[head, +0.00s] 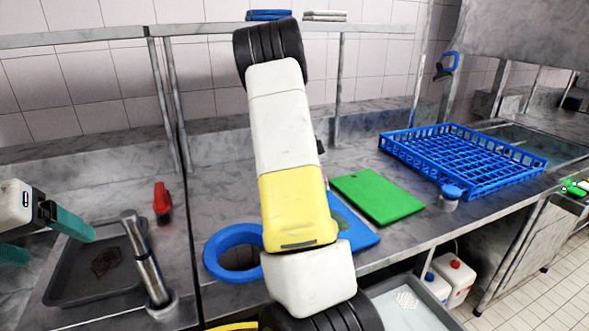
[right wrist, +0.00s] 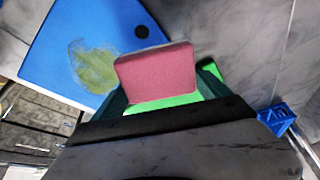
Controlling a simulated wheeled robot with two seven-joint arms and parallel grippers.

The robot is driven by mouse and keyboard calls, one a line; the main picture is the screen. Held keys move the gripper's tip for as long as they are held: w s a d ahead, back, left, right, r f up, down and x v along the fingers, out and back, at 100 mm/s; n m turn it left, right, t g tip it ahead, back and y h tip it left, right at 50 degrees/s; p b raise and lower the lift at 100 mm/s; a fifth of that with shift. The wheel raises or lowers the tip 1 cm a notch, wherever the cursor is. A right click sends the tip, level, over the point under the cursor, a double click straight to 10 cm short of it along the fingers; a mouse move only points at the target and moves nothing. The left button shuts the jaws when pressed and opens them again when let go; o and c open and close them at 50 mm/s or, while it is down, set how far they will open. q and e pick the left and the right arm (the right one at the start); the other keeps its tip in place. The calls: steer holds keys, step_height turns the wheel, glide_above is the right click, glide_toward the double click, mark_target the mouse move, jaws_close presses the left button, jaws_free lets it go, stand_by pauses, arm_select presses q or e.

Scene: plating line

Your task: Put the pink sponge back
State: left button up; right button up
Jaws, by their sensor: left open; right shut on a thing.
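The pink sponge (right wrist: 155,76) shows in the right wrist view, between the teal fingers of my right gripper (right wrist: 162,88), which is shut on it. In the head view the sponge and right gripper are hidden behind my right arm. The sponge is over or near a blue board (right wrist: 60,50) with a yellow-green stain (right wrist: 95,68); whether they touch I cannot tell. That blue board shows partly in the head view (head: 362,236), right of my arm. My left gripper (head: 60,247) is open and empty at the far left, over the sink side.
A green board (head: 378,196) and a blue crate (head: 470,155) lie on the counter at right. A blue ring (head: 213,262) surrounds a counter hole. A red object (head: 162,203) and a metal tap (head: 146,260) are left.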

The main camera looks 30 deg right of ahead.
steer(key=shift+s+a, duration=0.45)
steer(key=shift+s, duration=0.15)
steer(key=shift+s+d+n+t+y, duration=0.1)
steer(key=shift+s+n+t+y, duration=0.15)
steer(key=shift+n+t+y, duration=0.25)
steer(key=shift+d+r+n+t+y, duration=0.15)
steer(key=shift+n+t+y, duration=0.15)
steer(key=shift+n+y, duration=0.35)
steer(key=shift+w+d+r+n+y, duration=0.1)
steer(key=shift+w+r+n+y, duration=0.25)
steer(key=shift+n, duration=0.5)
steer(key=w+d, duration=0.3)
steer(key=w, duration=0.1)
steer(key=w+d, duration=0.3)
steer(key=d, duration=0.1)
steer(key=w+d+f, duration=0.1)
steer(key=w+d, duration=0.2)
steer(key=w, duration=0.1)
steer(key=shift+w+d+f, duration=0.1)
steer(key=shift+w+d, duration=0.05)
steer(key=shift+w, duration=0.15)
steer(key=shift+f, duration=1.75)
steer(key=shift+f, duration=0.1)
